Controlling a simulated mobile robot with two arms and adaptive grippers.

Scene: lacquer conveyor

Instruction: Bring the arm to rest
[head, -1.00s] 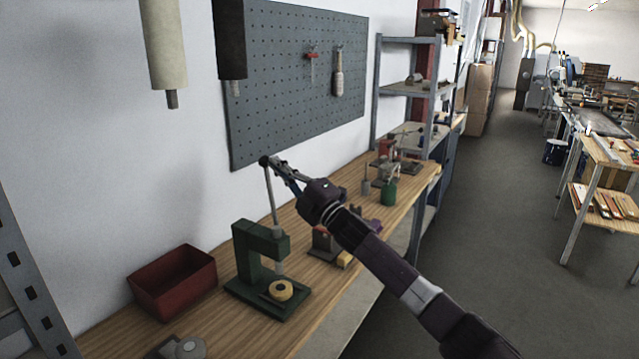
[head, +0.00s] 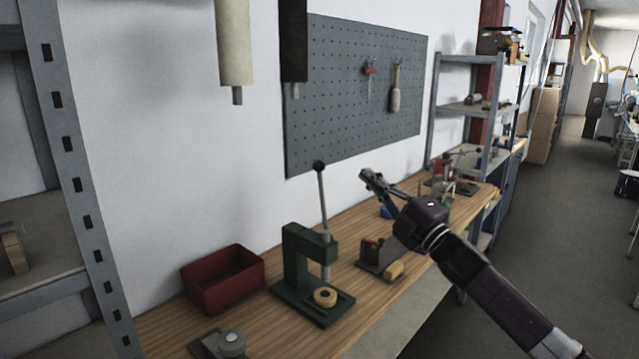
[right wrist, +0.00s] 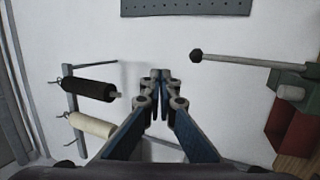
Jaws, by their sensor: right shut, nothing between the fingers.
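My right arm comes in from the lower right in the head view. Its right gripper (head: 369,179) is shut and empty, held above the wooden workbench (head: 262,308). It is apart from the green lever press (head: 298,262), which stands to its left with its lever upright. In the right wrist view the gripper (right wrist: 160,78) points toward the white wall, fingertips together with nothing between them. The press lever (right wrist: 235,60) shows to the right of the fingers there. My left gripper is in neither view.
A red bin (head: 222,284) and a tan ring (head: 325,297) on the press base are on the bench. A pegboard (head: 340,100) hangs behind. Two rollers, cream (head: 234,45) and black (head: 293,40), hang at upper left. A metal rack (head: 75,190) stands left.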

